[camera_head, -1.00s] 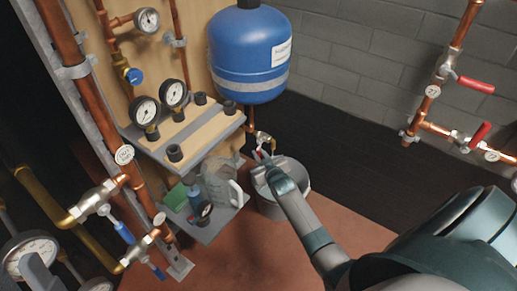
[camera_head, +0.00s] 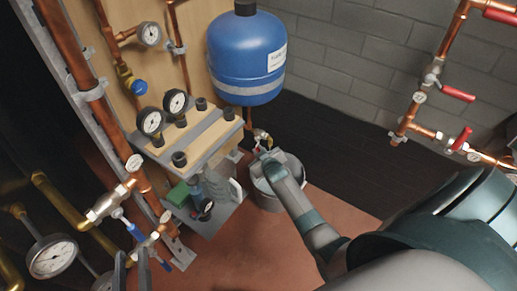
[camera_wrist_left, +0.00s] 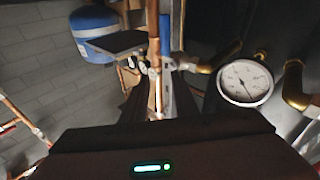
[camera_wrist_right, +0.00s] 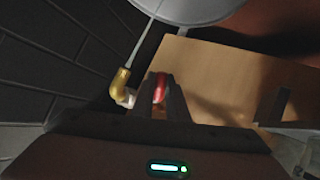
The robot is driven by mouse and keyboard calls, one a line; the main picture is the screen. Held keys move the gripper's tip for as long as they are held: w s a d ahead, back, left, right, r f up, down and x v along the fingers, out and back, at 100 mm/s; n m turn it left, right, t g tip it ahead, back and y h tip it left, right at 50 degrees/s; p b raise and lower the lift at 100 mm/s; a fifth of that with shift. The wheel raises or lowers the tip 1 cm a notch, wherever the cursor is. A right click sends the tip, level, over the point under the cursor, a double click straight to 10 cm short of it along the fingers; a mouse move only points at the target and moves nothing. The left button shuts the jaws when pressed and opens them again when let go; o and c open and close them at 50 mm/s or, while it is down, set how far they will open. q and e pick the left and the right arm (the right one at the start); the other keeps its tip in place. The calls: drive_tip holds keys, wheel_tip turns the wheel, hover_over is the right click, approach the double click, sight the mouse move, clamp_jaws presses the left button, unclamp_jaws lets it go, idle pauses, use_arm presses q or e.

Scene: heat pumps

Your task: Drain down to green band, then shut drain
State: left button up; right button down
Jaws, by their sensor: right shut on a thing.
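The drain valve (camera_head: 262,138) sits low beneath the blue tank (camera_head: 247,58), above a grey bucket (camera_head: 267,196). My right gripper (camera_head: 265,156) is at the valve. In the right wrist view its fingers (camera_wrist_right: 163,97) are shut on the red drain handle (camera_wrist_right: 160,86), beside a brass spout (camera_wrist_right: 122,82). A thin pale line, possibly water, runs from the spout to the bucket (camera_wrist_right: 190,8). My left gripper (camera_head: 132,268) is empty and open at the lower left. A white dial gauge (camera_wrist_left: 245,82) is in the left wrist view; no green band can be made out.
A shelf (camera_head: 215,150) with two gauges and black caps stands left of the tank. A lower shelf (camera_head: 205,226) holds a clear jug (camera_head: 222,190) and small items. Copper pipes with red-handled valves (camera_head: 457,94) line the right wall. Red floor is clear in front.

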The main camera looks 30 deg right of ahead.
drive_tip(key=shift+r+p, duration=0.1)
drive_tip(key=shift+p, duration=0.35)
use_arm(q)
drive_tip(key=shift+w+a+f+g+y, duration=0.2)
drive_tip(key=shift+f+g, duration=0.35)
drive_tip(key=shift+f, duration=0.35)
drive_tip(key=shift+w+a+f+g+y, duration=0.1)
drive_tip(key=shift+a+f+g+y, duration=0.1)
drive_tip(key=shift+f+g, duration=0.6)
drive_tip(key=shift+w+a+f+g+y, duration=0.1)
drive_tip(key=shift+f+g+y, duration=0.2)
drive_tip(key=shift+f, duration=0.75)
use_arm(e)
drive_tip(key=shift+s+g, duration=0.1)
drive_tip(key=shift+g, duration=0.2)
drive_tip(key=c, duration=1.7)
unclamp_jaws()
drive_tip(key=shift+c, duration=0.2)
